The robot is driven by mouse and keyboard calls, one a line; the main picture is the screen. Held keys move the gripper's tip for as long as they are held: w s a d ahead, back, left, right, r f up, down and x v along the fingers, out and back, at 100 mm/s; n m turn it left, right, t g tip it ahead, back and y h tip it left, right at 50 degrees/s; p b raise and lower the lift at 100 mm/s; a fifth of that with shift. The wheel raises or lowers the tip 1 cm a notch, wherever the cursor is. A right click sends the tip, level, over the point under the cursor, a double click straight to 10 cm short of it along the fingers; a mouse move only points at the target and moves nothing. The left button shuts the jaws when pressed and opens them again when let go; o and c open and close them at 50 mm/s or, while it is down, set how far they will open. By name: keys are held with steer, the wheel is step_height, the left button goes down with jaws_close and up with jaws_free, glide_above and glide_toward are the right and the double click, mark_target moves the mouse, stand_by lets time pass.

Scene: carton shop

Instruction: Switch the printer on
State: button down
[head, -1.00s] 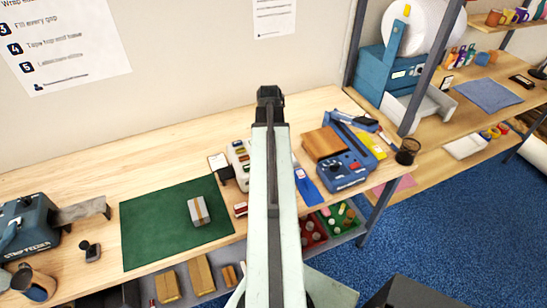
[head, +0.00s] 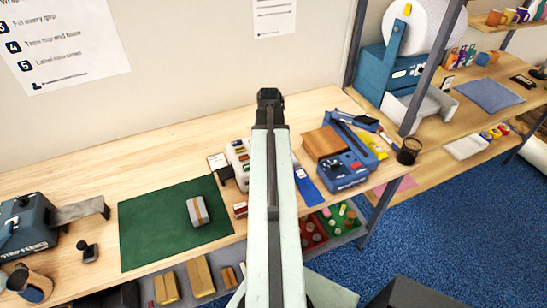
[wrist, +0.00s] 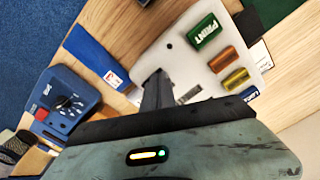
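The printer (head: 238,161) is a whitish box on the wooden bench, partly hidden behind my arm in the head view. In the wrist view the printer (wrist: 178,62) shows a green button (wrist: 204,33) lettered PRINT, with orange, yellow and blue buttons in a row beside it. A dark grille shows near my fingers. My gripper (head: 270,97) points away from the body in the head view. In the wrist view my gripper (wrist: 157,80) shows its dark fingers together, over the printer's plain end, with nothing held. I cannot tell whether they touch it.
A blue machine with a dial (head: 343,170) stands right of my arm, beside a blue pad (head: 307,187). A green mat (head: 160,235) with a grey box (head: 198,211) lies left. A strip feeder (head: 28,225) is at far left. The bench behind the mat is clear.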

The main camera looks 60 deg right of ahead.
step_height(320, 180, up, 7)
steer(key=p, duration=0.7)
stand_by(0.4)
steer(key=w+a+f+b, duration=0.1)
steer(key=w+a, duration=0.1)
steer(key=w, duration=0.1)
steer(key=w+a+f+n+b, duration=0.1)
steer(key=w+a, duration=0.2)
steer(key=w+a+f+n+b, duration=0.1)
steer(key=w+a, duration=0.2)
steer(key=w, duration=0.1)
steer(key=shift+f, duration=0.2)
steer(key=w+a+f+n+b, duration=0.3)
steer(key=w+a, duration=0.6)
steer(key=a, duration=0.3)
steer(key=w+a+f+n+b, duration=0.1)
steer(key=a+f+n+b, duration=0.1)
steer(key=a, duration=0.8)
steer(key=a+f+n+b, duration=0.1)
steer(key=a+n+b, duration=0.1)
steer(key=a, duration=0.8)
steer(key=w+a+f+n+b, duration=0.1)
steer(key=a+f+n+b, duration=0.1)
steer(key=a, duration=0.8)
steer(key=shift+w+f+n, duration=0.3)
steer(key=shift+w+n, duration=0.05)
steer(key=shift+n, duration=0.55)
steer(key=shift+d+r, duration=0.1)
steer(key=shift+d, duration=0.15)
